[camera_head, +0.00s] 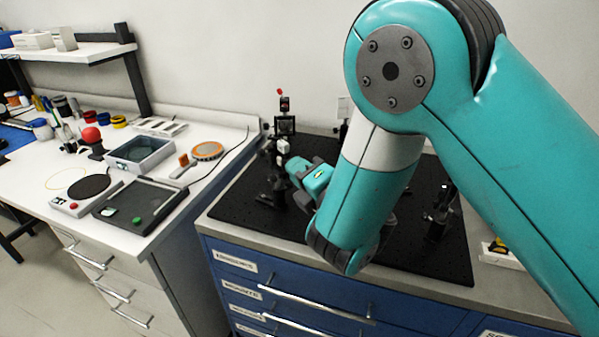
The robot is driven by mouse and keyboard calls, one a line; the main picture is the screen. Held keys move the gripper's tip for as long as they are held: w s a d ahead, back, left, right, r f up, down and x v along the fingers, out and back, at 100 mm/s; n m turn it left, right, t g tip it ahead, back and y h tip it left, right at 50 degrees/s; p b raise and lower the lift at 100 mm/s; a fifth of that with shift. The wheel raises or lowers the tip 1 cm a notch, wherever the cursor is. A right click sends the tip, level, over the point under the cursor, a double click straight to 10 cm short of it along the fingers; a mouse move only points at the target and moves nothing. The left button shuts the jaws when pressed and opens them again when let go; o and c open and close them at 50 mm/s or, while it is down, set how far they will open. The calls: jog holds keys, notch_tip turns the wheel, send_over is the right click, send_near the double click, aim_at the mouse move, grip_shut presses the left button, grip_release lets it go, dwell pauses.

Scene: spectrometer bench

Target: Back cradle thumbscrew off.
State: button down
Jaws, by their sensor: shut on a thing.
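My gripper (289,164) is at the left part of the black optical breadboard (240,214), pointing left and away from me. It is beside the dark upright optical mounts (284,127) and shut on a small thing. That thing is too small and too covered to make out, so I cannot tell whether it is the back cradle thumbscrew. I cannot pick out the cradle either. My teal arm hides much of the middle and right of the breadboard.
Another dark post mount (440,208) stands at the breadboard's right. The blue drawer cabinet (235,282) carries the breadboard. The white bench (165,222) at left holds a grey tray (140,153), a dark flat device (140,205) and several jars. The breadboard's front left is clear.

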jog(key=n, duration=0.5)
jog(key=shift+s+f, duration=0.1)
jog(key=shift+f, duration=0.1)
jog(key=shift+n, duration=0.4)
jog(key=c, duration=1.1)
grip_release()
jog(key=shift+r, duration=0.1)
jog(key=shift+d+b, duration=0.1)
jog(key=shift+b, duration=0.2)
